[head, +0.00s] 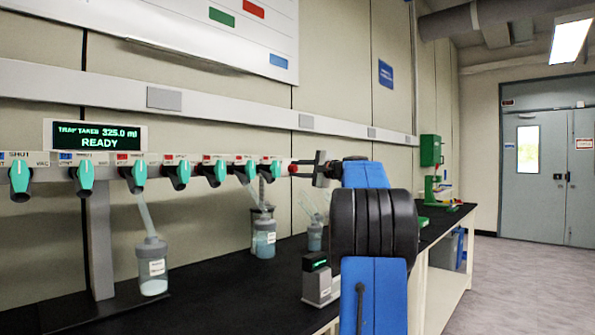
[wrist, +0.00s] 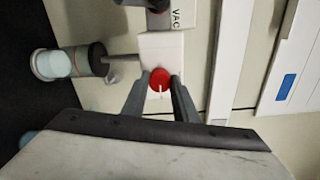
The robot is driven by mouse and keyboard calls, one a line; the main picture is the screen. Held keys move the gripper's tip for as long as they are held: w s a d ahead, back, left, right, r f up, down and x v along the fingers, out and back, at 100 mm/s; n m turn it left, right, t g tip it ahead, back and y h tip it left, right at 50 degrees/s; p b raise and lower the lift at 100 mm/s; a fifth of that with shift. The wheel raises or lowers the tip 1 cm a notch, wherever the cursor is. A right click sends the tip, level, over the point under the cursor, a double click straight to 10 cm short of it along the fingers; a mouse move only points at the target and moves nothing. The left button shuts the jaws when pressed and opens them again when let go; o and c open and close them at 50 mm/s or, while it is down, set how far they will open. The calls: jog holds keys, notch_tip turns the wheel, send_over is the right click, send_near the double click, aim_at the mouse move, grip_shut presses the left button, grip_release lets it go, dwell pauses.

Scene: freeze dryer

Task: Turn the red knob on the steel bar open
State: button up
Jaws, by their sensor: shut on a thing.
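The red knob (wrist: 160,79) sits at the end of the steel bar, with a pale pointer line on its face. In the head view the red knob (head: 293,169) is small, at the right end of the steel bar (head: 105,172). My gripper (head: 309,169) reaches to it from the right. In the wrist view my gripper (wrist: 159,84) has one finger on each side of the knob and is shut on it. The knob's sides are partly hidden by the fingers.
Several green-handled valves (head: 139,176) line the bar. Jars (head: 152,266) hang or stand below it over the black bench (head: 200,300). A small grey device (head: 320,282) stands near my arm. A green display (head: 97,135) reads "READY". Open floor lies at right.

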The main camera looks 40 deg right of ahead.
jog(key=shift+f, duration=0.1)
jog(key=o, duration=1.1)
jog(key=shift+c, duration=0.2)
jog(key=s+d, duration=0.1)
jog(key=s, duration=1.6)
jog(key=shift+s+d, duration=0.2)
jog(key=shift+s, duration=0.05)
